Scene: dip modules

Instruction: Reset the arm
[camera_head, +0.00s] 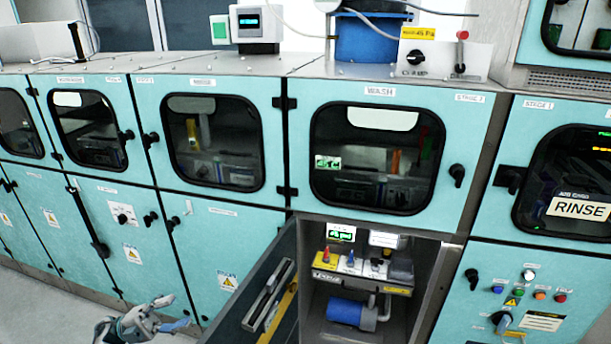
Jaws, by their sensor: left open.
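My left gripper (165,313) is at the lower left of the head view, low over the grey floor and in front of the teal cabinets. Its fingers are apart and I see nothing held between them. It is to the left of the open lower door (262,290) and apart from it, as far as I can tell. My right gripper does not show.
The open door swings out below the WASH cabinet (380,92). Inside the opening are a blue pump (345,311) and a row of switches (362,264). The RINSE cabinet (546,215) stands at the right. Bare floor (40,310) shows at the lower left.

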